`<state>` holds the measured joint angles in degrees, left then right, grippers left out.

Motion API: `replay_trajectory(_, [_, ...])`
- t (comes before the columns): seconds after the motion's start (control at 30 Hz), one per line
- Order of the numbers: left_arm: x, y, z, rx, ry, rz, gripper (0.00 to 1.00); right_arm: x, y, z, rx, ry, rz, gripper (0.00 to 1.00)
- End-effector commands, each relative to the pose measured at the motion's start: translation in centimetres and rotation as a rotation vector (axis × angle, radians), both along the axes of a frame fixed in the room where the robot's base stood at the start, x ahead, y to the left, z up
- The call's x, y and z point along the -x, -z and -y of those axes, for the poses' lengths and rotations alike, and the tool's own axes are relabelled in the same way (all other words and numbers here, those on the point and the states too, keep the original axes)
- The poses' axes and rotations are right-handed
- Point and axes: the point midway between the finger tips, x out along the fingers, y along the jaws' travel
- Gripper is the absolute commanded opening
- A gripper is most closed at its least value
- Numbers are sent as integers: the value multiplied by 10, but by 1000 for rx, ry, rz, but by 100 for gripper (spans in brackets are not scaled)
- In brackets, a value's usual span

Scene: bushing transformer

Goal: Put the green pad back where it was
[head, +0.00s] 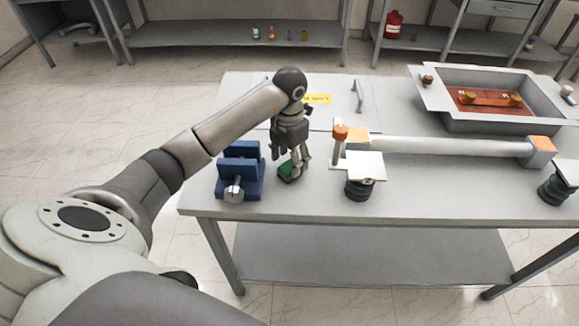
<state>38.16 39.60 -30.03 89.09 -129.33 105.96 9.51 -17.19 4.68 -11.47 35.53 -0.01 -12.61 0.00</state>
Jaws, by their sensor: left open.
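The green pad (286,173) lies on the grey table, just right of the blue vise. My left gripper (297,172) points down at the pad, and its fingers hide part of it. The gripper is open. I cannot tell whether its fingers touch the pad. My right gripper does not show in the head view.
A blue vise (240,172) stands left of the pad. A dark round post with a white plate (364,167) and a long grey bar (440,147) with orange ends are to the right. A metal tray (485,122) stands at the back right. The table's (320,207) front strip is clear.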

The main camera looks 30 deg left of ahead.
Motion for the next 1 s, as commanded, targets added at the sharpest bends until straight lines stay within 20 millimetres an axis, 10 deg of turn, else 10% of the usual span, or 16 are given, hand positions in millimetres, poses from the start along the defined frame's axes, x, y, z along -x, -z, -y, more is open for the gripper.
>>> replay_trajectory(0.4, [-1,-78,-1,-2,-1,4,60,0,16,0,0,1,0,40])
replay_trajectory(1.0, [0,-86,0,-1,0,1,60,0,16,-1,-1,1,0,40])
